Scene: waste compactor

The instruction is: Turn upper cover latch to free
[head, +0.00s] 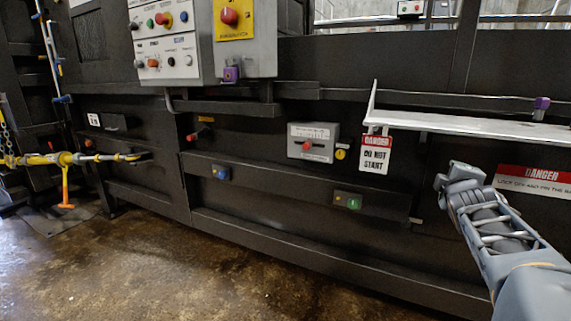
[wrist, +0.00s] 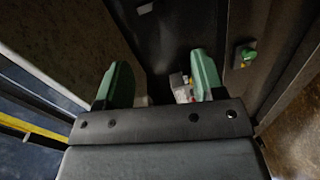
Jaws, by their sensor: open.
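I cannot tell for certain which fitting is the upper cover latch. On the dark machine front in the head view, a red-tipped handle (head: 199,133) sits under a small yellow label. A grey box (head: 313,142) with a red knob is right of it. Lower down are a blue knob (head: 222,173) and a green knob (head: 352,202). My gripper (head: 444,181) is at the right, in front of the panel and apart from these fittings. In the wrist view its green fingers (wrist: 160,85) are apart, with nothing held between them. A green knob (wrist: 245,54) shows right of them.
A pale ledge (head: 468,124) juts out above my gripper. A danger sign (head: 375,154) hangs by its left end, and another danger sign (head: 535,180) is at right. Control boxes (head: 170,58) are at upper left.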

